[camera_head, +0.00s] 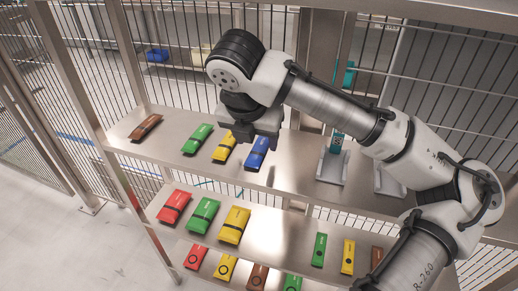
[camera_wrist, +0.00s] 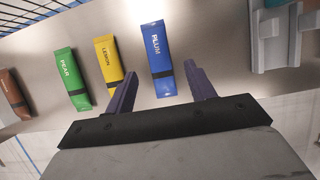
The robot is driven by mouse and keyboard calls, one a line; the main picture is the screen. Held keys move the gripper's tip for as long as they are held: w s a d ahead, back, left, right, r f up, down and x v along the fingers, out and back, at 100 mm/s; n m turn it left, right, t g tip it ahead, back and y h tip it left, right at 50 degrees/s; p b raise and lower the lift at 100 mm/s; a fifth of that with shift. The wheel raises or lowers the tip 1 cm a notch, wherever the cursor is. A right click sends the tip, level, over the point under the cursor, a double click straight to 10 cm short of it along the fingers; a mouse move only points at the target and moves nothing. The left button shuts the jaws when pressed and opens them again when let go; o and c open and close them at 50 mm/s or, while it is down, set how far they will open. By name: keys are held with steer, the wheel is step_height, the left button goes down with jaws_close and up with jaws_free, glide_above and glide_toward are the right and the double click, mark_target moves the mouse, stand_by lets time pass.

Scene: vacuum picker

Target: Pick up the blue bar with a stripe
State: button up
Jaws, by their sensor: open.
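The blue bar (camera_head: 257,152) with a dark stripe lies on the upper shelf, at the right end of a row of bars. In the wrist view the blue bar (camera_wrist: 158,62) reads "PLUM", and its dark stripe is near the end closest to me. My gripper (camera_wrist: 160,85) is open, with one dark finger on each side of the bar's near end and nothing held. In the head view my gripper (camera_head: 262,145) hangs over the shelf beside the blue bar and hides part of it. I cannot tell its exact height above the bar.
A yellow bar (camera_head: 223,147), a green bar (camera_head: 197,139) and a brown bar (camera_head: 146,127) lie left of the blue one. A stand with a teal item (camera_head: 337,143) is to the right. A lower shelf (camera_head: 275,225) holds several bars. Wire mesh closes the back.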

mark_target(259, 150)
steer(key=shift+x, duration=1.4)
steer(key=c, duration=1.1)
steer(key=shift+o, duration=0.2)
steer(key=shift+r, duration=0.1)
